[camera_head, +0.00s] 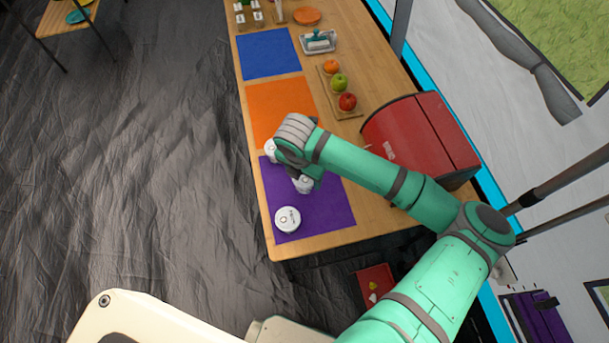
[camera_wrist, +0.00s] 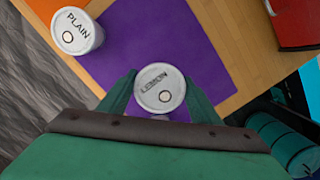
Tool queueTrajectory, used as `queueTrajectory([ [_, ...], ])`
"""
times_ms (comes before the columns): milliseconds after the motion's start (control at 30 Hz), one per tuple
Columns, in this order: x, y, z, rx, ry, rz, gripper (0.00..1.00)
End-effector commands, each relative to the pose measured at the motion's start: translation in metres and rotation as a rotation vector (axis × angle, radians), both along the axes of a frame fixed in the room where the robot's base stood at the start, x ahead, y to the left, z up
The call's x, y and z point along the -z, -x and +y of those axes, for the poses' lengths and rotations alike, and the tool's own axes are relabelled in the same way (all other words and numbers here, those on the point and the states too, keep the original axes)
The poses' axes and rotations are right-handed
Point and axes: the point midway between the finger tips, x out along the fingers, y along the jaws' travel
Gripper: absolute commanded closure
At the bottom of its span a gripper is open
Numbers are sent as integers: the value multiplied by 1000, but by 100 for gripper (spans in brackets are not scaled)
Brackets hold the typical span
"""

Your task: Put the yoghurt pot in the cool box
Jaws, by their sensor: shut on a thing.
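My gripper (camera_wrist: 160,97) is shut on a white yoghurt pot marked LEMON (camera_wrist: 158,84), over the purple mat; in the head view this pot (camera_head: 304,185) shows just below my wrist. I cannot tell whether it is clear of the mat. A second white pot, marked PLAIN (camera_wrist: 78,32), stands to its left by the orange mat, partly hidden by my wrist in the head view. A third white pot (camera_head: 288,219) stands on the purple mat, nearer the front edge. A red box (camera_head: 408,138) with a rounded top stands right on the table. I cannot tell whether this is the cool box.
A small red thing (camera_head: 376,286) with yellow and white on it sits low beyond the table's near end. The wooden table (camera_head: 350,205) also bears a purple mat (camera_head: 328,212), orange mat (camera_head: 280,104), blue mat (camera_head: 267,54), fruit board (camera_head: 350,111) and butter dish (camera_head: 319,41).

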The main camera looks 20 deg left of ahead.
Motion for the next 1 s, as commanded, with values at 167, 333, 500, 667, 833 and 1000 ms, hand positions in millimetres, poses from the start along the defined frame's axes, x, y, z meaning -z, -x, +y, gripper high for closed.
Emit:
queueTrajectory([
  [167,14,-3,1,5,1,2,68],
  [333,37,-4,-2,10,0,0,68],
  [500,39,-4,-1,8,-1,-2,68],
  [667,40,-4,-3,11,0,-1,68],
  [833,43,-4,-3,11,0,-1,30],
  [1000,43,-4,-3,11,0,-1,24],
])
